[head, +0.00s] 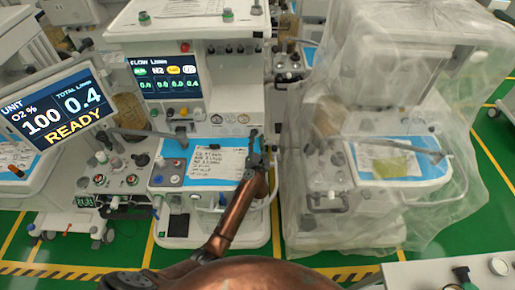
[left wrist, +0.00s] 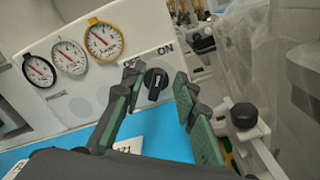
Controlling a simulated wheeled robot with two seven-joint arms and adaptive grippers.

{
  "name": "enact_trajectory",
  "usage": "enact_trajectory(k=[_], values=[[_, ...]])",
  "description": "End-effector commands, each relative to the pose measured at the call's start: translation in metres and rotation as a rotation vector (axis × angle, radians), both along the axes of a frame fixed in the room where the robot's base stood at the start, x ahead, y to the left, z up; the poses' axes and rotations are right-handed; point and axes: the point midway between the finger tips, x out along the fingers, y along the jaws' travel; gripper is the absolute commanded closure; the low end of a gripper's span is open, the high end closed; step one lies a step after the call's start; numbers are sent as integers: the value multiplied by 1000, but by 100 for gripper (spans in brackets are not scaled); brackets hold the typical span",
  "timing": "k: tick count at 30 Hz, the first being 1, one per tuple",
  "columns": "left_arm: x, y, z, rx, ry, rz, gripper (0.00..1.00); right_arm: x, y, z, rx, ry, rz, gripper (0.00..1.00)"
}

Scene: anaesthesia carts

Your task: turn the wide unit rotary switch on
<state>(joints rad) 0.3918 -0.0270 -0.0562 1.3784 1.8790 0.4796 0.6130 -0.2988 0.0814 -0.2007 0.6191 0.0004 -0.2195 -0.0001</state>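The wide unit (head: 190,60) stands at the middle of the head view, with a flow screen and a row of round gauges. Its black rotary switch (left wrist: 155,83) shows in the left wrist view on the white panel, right of the gauges. The word ON is printed above it; another label is partly hidden by a finger. I cannot tell surely where the knob points. My left gripper (left wrist: 158,77) is open, its green-padded fingers on either side of the knob, with no clear contact. In the head view the gripper (head: 252,143) hides the switch. My right gripper is not in view.
A blue worktop with a paper sheet (head: 214,163) lies below the gripper. A black-knobbed post (left wrist: 243,116) stands close to the right finger. A plastic-draped unit (head: 375,110) is to the right. A READY monitor (head: 57,107) is at left.

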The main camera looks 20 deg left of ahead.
Motion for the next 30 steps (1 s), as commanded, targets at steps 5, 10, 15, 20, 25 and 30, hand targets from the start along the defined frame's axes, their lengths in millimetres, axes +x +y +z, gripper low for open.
enact_trajectory(k=[5, 10, 15, 20, 25, 30], values=[[-38, -10, -2, -5, 2, 1, 72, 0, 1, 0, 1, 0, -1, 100], [-70, -20, -1, -2, 2, 0, 72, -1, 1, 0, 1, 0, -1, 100], [-92, -26, -1, -1, 1, 0, 72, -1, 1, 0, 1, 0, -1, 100], [-99, -29, 0, 0, 1, -1, 72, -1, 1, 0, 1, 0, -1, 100], [-100, -29, 0, 0, 1, -1, 72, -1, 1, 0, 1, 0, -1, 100], [-100, -29, 0, 0, 1, -1, 72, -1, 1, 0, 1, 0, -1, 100]])
